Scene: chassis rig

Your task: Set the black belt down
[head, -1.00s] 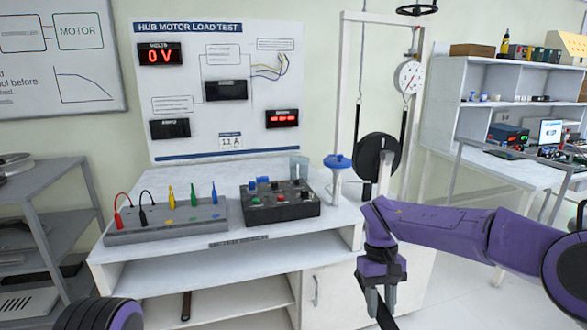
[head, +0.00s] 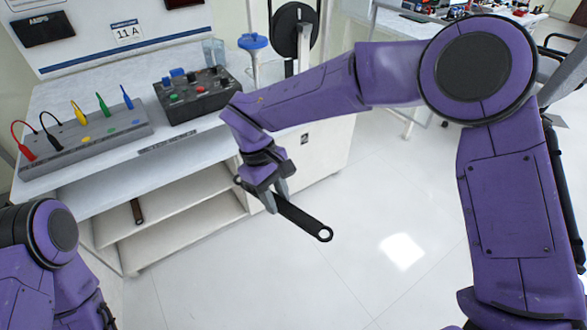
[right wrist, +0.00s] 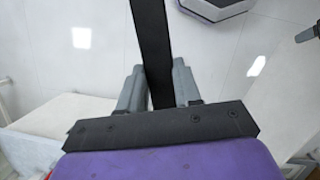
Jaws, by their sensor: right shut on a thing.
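The black belt (head: 302,219) is a long, flat dark strip with a round eye at its lower right end. The belt slants down to the right, in front of the bench and over the white floor. In the right wrist view the belt (right wrist: 152,45) runs up between the two grey fingers (right wrist: 158,88). My left arm shows at the lower left in the head view, but its gripper is out of the picture.
The white bench (head: 185,141) holds a grey terminal block (head: 85,137) with coloured plugs and a black control box (head: 197,100). A blue-topped stand (head: 252,43) and black wheel (head: 294,28) are behind. A brown-black item (head: 137,211) lies on the lower shelf.

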